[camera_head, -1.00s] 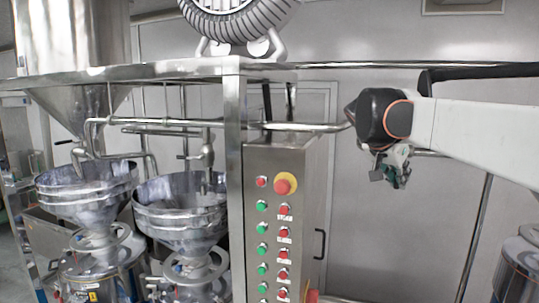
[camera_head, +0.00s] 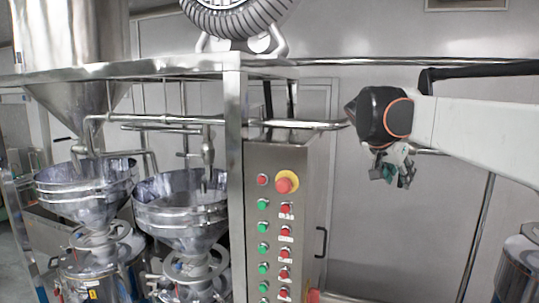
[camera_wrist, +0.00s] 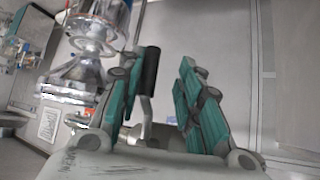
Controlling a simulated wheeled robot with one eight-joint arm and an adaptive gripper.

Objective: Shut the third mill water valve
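My gripper (camera_head: 394,169) hangs at the end of my arm, right of the control cabinet in the head view. In the wrist view its two teal-padded fingers (camera_wrist: 164,70) are apart. A black handle on a bent metal stem (camera_wrist: 151,72) shows between the fingers, close to the left one; I cannot tell whether they touch. It looks like a valve lever, but which mill it serves is not clear. Shiny steel fittings (camera_wrist: 92,80) are left of the fingers. In the head view this handle is hidden or too small to tell. A tap (camera_head: 208,148) on the pipe stands above the nearer hopper.
The control cabinet (camera_head: 311,210) with red and green buttons stands left of my gripper. Two steel hoppers (camera_head: 182,212) (camera_head: 85,190) and the frame post (camera_head: 236,180) are further left. A steel vessel (camera_head: 520,265) is at lower right. Plain wall lies behind my gripper.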

